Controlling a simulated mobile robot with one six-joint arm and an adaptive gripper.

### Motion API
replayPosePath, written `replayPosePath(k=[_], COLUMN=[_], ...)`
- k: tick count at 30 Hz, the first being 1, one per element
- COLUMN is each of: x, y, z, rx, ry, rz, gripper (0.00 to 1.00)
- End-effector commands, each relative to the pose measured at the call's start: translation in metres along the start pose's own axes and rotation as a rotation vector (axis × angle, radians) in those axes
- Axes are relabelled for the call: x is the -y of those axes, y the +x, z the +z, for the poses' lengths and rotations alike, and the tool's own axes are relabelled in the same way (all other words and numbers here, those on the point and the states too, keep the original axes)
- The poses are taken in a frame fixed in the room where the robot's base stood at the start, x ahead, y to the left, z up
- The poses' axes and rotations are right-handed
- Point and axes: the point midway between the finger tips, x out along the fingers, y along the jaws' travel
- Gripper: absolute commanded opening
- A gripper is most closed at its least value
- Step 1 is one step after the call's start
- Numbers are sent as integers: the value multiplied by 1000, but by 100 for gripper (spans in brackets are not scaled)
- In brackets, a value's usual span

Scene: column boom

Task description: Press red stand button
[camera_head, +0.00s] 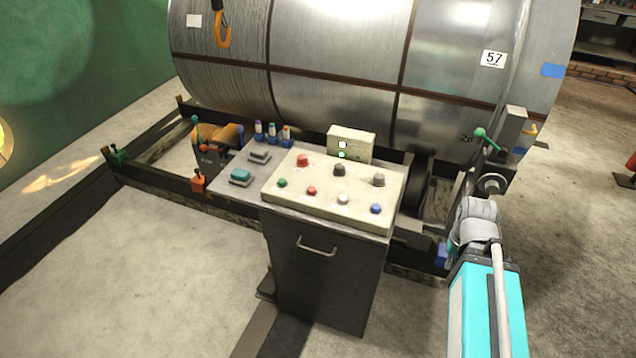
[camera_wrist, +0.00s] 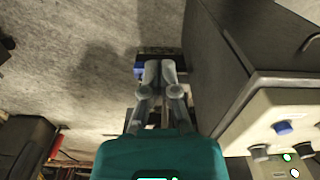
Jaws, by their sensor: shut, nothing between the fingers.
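The control stand (camera_head: 320,262) has a sloped pale panel (camera_head: 325,205) on top. Two red controls show on it: a larger red knob or button (camera_head: 303,160) at the back left and a smaller red button (camera_head: 311,190) nearer the front. I cannot tell which is meant. My gripper (camera_wrist: 160,72) is shut and empty in the wrist view, beside the stand and apart from the panel. In the head view my arm's end is to the right of the stand; its fingertips are not clear there. No red button shows in the wrist view.
The panel also has a green button (camera_head: 282,183), a white button (camera_head: 343,199), a blue button (camera_head: 376,209) and dark knobs. A box with lights (camera_head: 350,143) stands behind it. A large metal drum (camera_head: 335,60) fills the back. Floor is clear at front left.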

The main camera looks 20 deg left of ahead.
Motion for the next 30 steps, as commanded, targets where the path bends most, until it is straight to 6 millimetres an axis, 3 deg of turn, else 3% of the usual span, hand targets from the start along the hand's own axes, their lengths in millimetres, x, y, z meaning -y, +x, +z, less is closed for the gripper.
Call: replayPosePath(k=[14,22,30], x=[3,14,71], y=[-1,-8,-23], z=[-4,-32,-81], rx=[-3,-34,-119], ry=[-4,-37,-93], rz=[7,73,192], gripper=[0,0,0])
